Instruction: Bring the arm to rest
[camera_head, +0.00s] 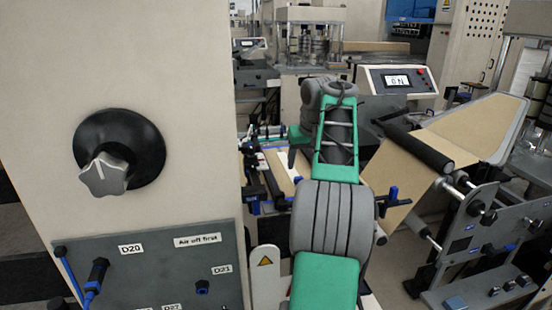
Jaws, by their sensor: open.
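My arm, with green links and grey ribbed joints, rises from the bottom middle of the head view and bends over at the top. My gripper (292,158) hangs down at the left of the raised wrist, small and dark, partly hidden by my own arm. It is open, and I see nothing held in it. It is above the machine bed with its light strip (284,168); I cannot tell the exact height.
A beige cabinet with a grey knob (104,175) and a dark labelled panel (150,270) stands close on the left. At right, brown kraft web (420,160) runs over a dark roller (418,146) beside a metal frame. A control box with a display (398,80) stands behind.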

